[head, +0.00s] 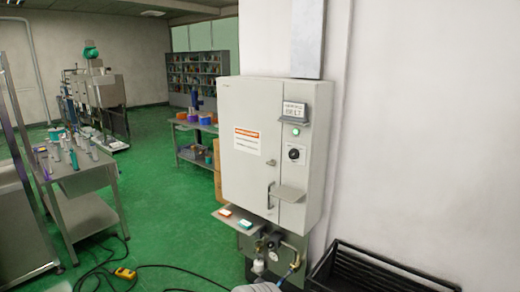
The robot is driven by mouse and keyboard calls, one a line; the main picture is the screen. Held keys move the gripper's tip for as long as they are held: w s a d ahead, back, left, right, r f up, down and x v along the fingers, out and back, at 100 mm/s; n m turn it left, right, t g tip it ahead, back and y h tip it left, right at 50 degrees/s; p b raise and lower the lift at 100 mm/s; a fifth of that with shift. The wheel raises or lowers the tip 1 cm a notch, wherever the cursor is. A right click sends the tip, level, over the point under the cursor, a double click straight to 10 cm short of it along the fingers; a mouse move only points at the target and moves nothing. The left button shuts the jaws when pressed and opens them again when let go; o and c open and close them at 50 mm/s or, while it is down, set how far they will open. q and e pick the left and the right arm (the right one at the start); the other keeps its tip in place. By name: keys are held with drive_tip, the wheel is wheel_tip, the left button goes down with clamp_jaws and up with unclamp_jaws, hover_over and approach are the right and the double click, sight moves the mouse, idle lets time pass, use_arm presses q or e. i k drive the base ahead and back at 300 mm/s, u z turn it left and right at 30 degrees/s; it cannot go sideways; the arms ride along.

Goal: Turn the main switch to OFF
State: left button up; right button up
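A dark rotary switch (293,154) on a pale square plate sits on the right part of the front of a grey wall cabinet (240,180). It looks like the main switch; its markings and knob position are too small to read. A green lamp (295,132) above it looks lit. A sign ending in "BELT" (294,110) is above the lamp. Neither of my grippers is in view.
A door handle (270,195) and small shelf (289,194) stick out below the switch. Pipes and a gauge (273,243) hang under the cabinet. A black crate (370,270) stands at lower right. Cables and a yellow box (125,273) lie on the green floor.

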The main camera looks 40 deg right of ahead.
sight(294, 154)
drive_tip(key=z, duration=0.9)
drive_tip(key=i, duration=1.3)
drive_tip(key=z, duration=1.15)
